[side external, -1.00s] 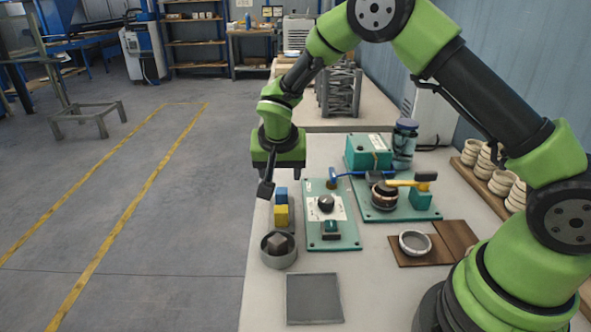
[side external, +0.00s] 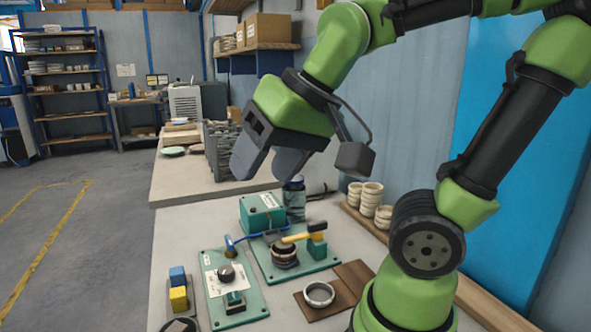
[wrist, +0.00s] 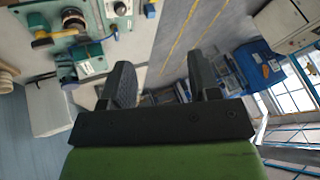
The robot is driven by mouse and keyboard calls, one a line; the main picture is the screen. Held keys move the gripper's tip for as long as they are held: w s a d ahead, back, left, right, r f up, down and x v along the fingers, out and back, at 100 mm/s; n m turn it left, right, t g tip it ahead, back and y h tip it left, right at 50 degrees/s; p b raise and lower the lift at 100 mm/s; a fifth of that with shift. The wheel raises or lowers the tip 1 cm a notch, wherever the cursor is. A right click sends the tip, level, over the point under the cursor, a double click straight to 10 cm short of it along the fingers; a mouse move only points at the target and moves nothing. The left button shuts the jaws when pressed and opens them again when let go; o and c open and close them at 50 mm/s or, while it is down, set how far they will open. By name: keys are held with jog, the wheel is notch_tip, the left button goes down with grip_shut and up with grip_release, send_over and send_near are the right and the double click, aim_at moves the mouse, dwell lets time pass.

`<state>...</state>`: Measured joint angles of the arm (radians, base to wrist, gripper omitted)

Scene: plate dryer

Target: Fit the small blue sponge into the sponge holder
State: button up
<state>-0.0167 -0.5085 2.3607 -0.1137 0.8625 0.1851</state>
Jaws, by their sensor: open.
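A small blue block (side external: 177,275), which looks like the blue sponge, stands behind a yellow block (side external: 178,297) at the left edge of the bench. Both are on a narrow grey base (side external: 192,312); I cannot tell whether this is the sponge holder. A blue block, likely the same one, shows at the top of the wrist view (wrist: 150,11). My gripper (side external: 267,165) is raised high above the bench, up and right of the blue block and well apart from it. In the wrist view its two fingers (wrist: 160,75) are spread with nothing between them.
A grey ring (side external: 319,294) lies on a brown board. A jar (side external: 294,198) and stacked cups (side external: 371,195) stand farther back. A round grey cup (side external: 180,325) is cut off below.

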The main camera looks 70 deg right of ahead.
jog(key=s, duration=0.2)
jog(key=s+a, duration=0.1)
jog(key=shift+s+n+t+y, duration=0.2)
jog(key=shift+n+t+y, duration=0.1)
jog(key=shift+n+y, duration=0.1)
jog(key=shift+o, duration=0.5)
jog(key=shift+s+a+f, duration=0.1)
jog(key=shift+s, duration=0.25)
jog(key=m+g+h, duration=0.4)
jog(key=m+h, duration=0.1)
send_over(176, 271)
jog(key=s, duration=0.2)
jog(key=f, duration=1.6)
jog(key=a+f, duration=0.1)
jog(key=f, duration=0.7)
jog(key=shift+w+a+x, duration=0.1)
jog(key=shift+w+x, duration=0.05)
jog(key=shift+x, duration=1.25)
jog(key=shift+w+a+x, duration=0.1)
jog(key=shift+w+x, duration=0.1)
jog(key=shift+x, duration=1.25)
jog(key=c, duration=1.1)
